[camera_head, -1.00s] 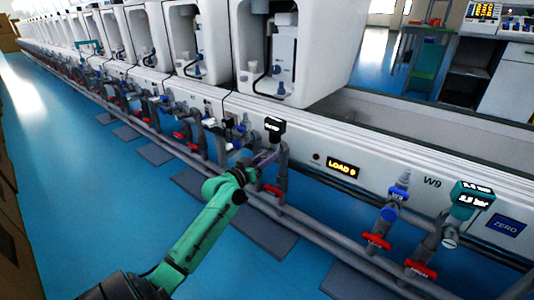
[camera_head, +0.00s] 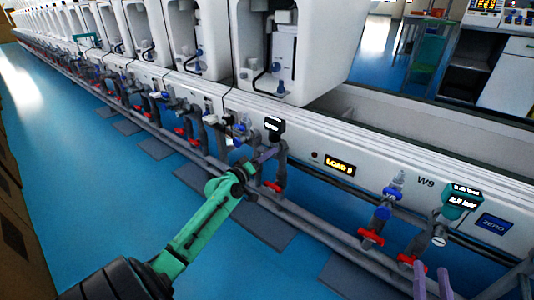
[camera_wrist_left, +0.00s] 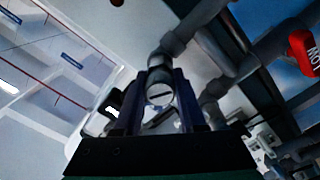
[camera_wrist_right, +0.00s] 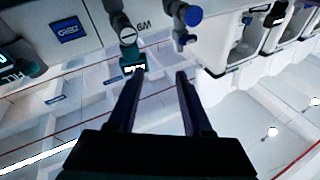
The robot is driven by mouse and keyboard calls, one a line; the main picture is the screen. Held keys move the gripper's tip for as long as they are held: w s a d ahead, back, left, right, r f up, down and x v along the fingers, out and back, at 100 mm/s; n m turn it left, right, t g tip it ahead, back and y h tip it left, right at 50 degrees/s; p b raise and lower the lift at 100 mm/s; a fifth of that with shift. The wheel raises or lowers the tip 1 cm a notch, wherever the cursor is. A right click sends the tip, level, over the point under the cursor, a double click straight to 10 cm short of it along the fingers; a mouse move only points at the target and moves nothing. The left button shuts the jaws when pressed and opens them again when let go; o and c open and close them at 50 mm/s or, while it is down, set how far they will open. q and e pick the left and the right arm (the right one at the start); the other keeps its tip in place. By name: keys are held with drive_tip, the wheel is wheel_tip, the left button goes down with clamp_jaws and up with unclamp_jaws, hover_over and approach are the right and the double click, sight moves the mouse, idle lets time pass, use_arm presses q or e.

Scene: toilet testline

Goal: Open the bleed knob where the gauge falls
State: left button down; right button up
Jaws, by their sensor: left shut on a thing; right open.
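My left gripper (camera_head: 266,155) is at the pipe under the dark gauge (camera_head: 273,126), left of the LOAD 9 display. In the left wrist view its fingers are shut on a round, slotted silver bleed knob (camera_wrist_left: 160,94). The head view hides that knob. The W9 gauge (camera_head: 462,203), teal with a lit readout too blurred to read, stands on the right pipe. Its slotted bleed knob (camera_head: 438,241) faces out below; it also shows in the right wrist view (camera_wrist_right: 128,35). My right gripper (camera_head: 430,283) is open and empty, below this knob and apart from it.
Red handles (camera_head: 371,238) sit on the lower pipes, with a blue valve (camera_head: 392,194) above. A blue ZERO plate (camera_head: 494,224) is right of the W9 gauge. The LOAD 9 display (camera_head: 339,165) is on the white panel. White toilet units stand above; blue floor lies open at left.

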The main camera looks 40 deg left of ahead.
use_arm(q)
drive_tip(key=n+p, duration=0.1)
drive_tip(key=n, duration=0.4)
drive_tip(key=shift+n, duration=0.3)
use_arm(e)
drive_tip(key=s+f+g, duration=0.2)
drive_tip(key=s+f, duration=0.2)
drive_tip(key=f, duration=0.4)
drive_tip(key=s+a+f+g+h, duration=0.1)
drive_tip(key=s+f+g, duration=0.2)
drive_tip(key=f, duration=0.4)
drive_tip(key=shift+s+f+m+g, duration=0.3)
drive_tip(key=shift+s+f+m, duration=0.1)
drive_tip(key=shift+s, duration=0.2)
use_arm(q)
drive_tip(key=shift+c, duration=2.4)
unclamp_jaws()
use_arm(e)
drive_tip(key=shift+a, duration=0.1)
